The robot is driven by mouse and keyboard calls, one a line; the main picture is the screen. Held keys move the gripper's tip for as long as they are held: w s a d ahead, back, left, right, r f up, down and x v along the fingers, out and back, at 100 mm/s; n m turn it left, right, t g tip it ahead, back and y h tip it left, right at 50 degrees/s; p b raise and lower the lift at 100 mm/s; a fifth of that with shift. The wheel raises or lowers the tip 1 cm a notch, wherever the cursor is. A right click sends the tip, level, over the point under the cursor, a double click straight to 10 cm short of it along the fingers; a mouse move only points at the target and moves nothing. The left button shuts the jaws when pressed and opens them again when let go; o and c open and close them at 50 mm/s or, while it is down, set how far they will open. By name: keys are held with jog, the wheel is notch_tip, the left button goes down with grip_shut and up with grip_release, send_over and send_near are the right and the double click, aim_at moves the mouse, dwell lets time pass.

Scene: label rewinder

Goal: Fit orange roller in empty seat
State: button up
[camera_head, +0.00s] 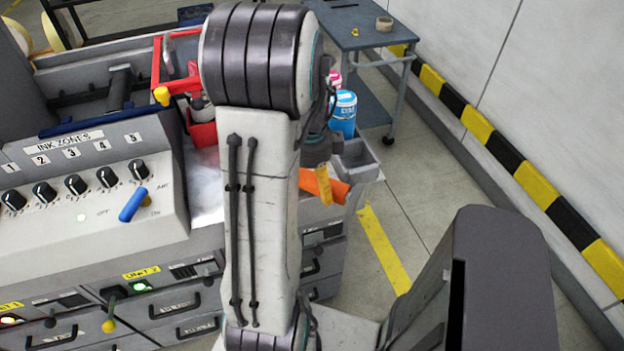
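An orange roller (340,190) shows at the right end of the machine's worktop, just right of my upright arm. Its left part is hidden behind my arm. My gripper (323,187) is mostly hidden behind my own arm. One yellowish finger shows in front of the orange roller, pointing down. I cannot tell whether it touches the roller or whether the gripper is open or shut. I cannot make out the empty seat for sure; a dark open bay (118,90) lies at the upper left of the machine.
The ink zones panel (85,185) with several knobs and a blue lever (132,205) stands at the left. A blue cart (345,20) stands behind.

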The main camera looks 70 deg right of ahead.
jog(key=shift+f, duration=0.8)
jog(key=shift+c, duration=0.3)
jog(key=c, duration=1.2)
jog(key=shift+c, duration=0.6)
jog(key=shift+r, duration=0.15)
